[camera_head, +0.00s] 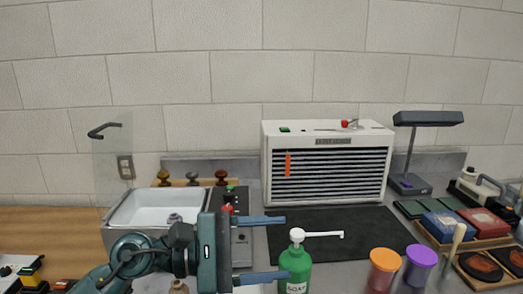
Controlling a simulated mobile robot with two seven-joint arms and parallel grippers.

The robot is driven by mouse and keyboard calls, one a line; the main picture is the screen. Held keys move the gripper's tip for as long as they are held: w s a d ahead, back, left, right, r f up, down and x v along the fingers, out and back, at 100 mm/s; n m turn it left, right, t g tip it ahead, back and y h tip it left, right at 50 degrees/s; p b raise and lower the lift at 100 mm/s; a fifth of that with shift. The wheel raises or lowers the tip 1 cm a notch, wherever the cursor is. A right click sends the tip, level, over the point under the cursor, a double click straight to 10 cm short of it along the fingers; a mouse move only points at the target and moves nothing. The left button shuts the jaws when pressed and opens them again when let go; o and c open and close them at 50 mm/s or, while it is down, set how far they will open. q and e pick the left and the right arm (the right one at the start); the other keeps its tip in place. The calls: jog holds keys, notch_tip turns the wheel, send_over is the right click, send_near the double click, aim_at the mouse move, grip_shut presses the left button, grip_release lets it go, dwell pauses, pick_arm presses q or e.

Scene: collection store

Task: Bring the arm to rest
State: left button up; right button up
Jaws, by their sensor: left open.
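My left arm (140,258) comes in from the lower left. My left gripper (272,249) is open, with its two blue fingers pointing right and wide apart. I see nothing held between the fingers. A green pump bottle (296,264) with a white nozzle stands just right of the fingertips; I cannot tell whether the lower finger touches it. My right gripper does not show.
A white tray (150,214) with a raised clear panel stands behind my arm.

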pick_arm(q)
jog(key=w+a+r+n+t, duration=0.25)
jog(key=n+t, duration=0.45)
jog(key=n, duration=0.4)
jog(key=w+a+r+n+t, duration=0.15)
jog(key=a+n+t, duration=0.25)
jog(key=n+t, duration=0.55)
jog(key=a+f+n+y, duration=0.6)
jog(key=n+y, duration=0.2)
jog(key=n, duration=0.4)
jog(key=a+f+n+y, duration=0.55)
jog(key=n+y, duration=0.25)
jog(key=n, duration=0.5)
jog(key=s+a+f+n+g+y, duration=0.1)
jog(key=s+a+f+n+g, duration=0.1)
jog(key=s+f+n+g, duration=0.35)
jog(key=s+a+f+n+g+y, duration=0.2)
jog(key=f+n, duration=0.1)
jog(key=f, duration=0.5)
jog(key=s+f+n+g+h, duration=0.2)
jog(key=s+f+n+g, duration=0.55)
jog(key=s, duration=0.75)
jog(key=w+d+f+m+t+h+p, duration=0.2)
jog(key=w+d+f+t, duration=0.4)
jog(key=t, duration=0.1)
jog(key=shift+d+m+h, duration=0.25)
jog(key=shift+m+h, duration=0.1)
jog(key=shift+h, duration=0.05)
